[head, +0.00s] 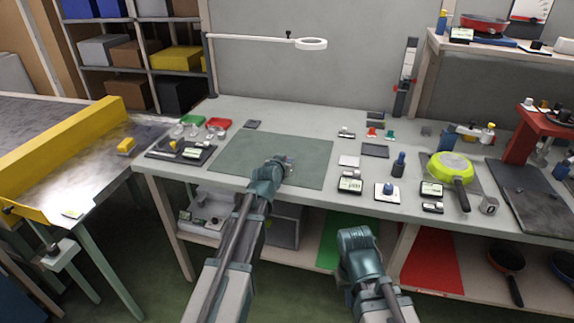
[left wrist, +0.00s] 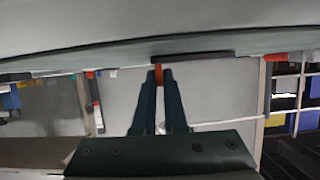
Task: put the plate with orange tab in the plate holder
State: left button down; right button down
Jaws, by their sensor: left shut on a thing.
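My left gripper (head: 285,166) is low over the green mat (head: 235,158) on the workbench. In the left wrist view, which looks upside down, its two fingers (left wrist: 159,80) are closed on a small orange tab (left wrist: 158,74). The plate belonging to the tab is not clearly seen; a thin dark strip (left wrist: 200,56) shows just beyond the fingertips, but I cannot tell whether it is the plate. My right gripper (head: 358,240) is in front of the bench's front edge, its fingers hidden. I cannot pick out the plate holder with certainty.
Small dark plates (head: 375,150), bottles (head: 398,165) and a yellow-green pan (head: 450,167) crowd the bench's right side. A dark tray (head: 180,150) with small items stands left of the mat. Much of the mat is clear.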

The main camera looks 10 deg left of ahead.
pick_arm(q)
jog(key=c, duration=1.4)
grip_release()
jog(key=shift+f, duration=0.15)
jog(key=o, duration=0.4)
